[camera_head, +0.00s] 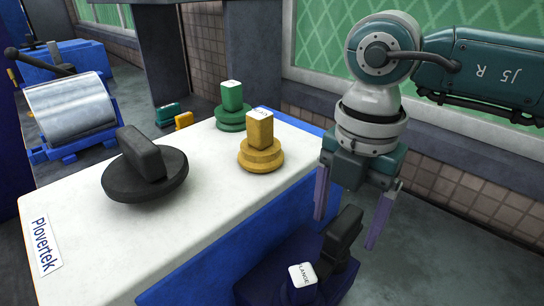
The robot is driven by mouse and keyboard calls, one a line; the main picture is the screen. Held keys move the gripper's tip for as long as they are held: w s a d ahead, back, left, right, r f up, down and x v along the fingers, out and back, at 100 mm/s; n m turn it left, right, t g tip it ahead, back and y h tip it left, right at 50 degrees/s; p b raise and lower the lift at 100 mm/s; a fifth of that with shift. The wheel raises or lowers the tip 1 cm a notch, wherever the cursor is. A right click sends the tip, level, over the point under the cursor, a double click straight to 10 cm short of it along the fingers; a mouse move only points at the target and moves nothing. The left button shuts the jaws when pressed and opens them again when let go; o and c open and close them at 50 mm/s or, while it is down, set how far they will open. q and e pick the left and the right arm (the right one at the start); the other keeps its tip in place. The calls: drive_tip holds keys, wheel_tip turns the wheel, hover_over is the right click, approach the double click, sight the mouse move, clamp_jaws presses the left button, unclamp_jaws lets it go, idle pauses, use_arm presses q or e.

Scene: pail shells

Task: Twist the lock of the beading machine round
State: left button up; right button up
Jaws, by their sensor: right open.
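My right gripper (346,230) hangs down at the right, its two purple fingers spread open with nothing clearly held. A black upright handle (341,237) on a dark blue block stands below it and shows between the fingertips; I cannot tell whether they touch. A large black round knob with an upright grip bar (146,171) sits on the white machine top (85,245), left of the gripper. No readable label marks either as the beading machine's lock. My left gripper is out of view.
A yellow knob (260,143) and a green knob (232,105) stand on the white top, left of my right gripper. A white-labelled "LANGE" block (302,275) is at the bottom. A metal roller (70,107) stands at left. A green panelled wall (330,42) is behind.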

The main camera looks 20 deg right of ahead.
wheel_tip(320, 180, up, 7)
drive_tip(key=p, duration=0.6)
drive_tip(key=shift+r+p, duration=0.1)
drive_tip(key=shift+p, duration=0.2)
